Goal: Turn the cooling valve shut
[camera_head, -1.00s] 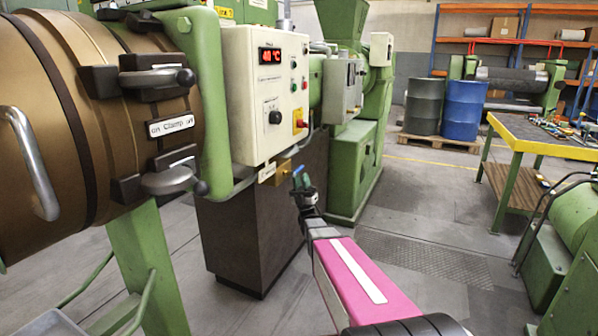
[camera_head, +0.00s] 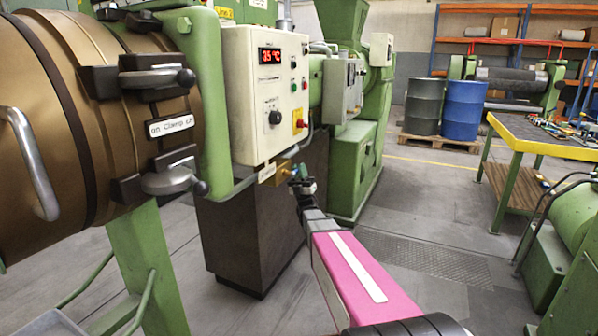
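The cooling valve (camera_head: 282,173) is a small brass body below the white control box, at the end of a pipe. My pink arm reaches up to it from the bottom of the view, and my gripper (camera_head: 300,173) is at the valve's right side. A small teal part shows there; I cannot tell whether it is the valve handle or a fingertip. The fingers are too small and overlapped to show whether they are open or shut, or whether they touch the handle.
The control box (camera_head: 268,100) has a red display (camera_head: 270,56) reading 35 °C. A brown cylinder (camera_head: 85,110) with clamp handles is at the left. A dark pedestal (camera_head: 255,235) stands under the box. Open floor lies to the right, before a yellow-edged workbench (camera_head: 540,148).

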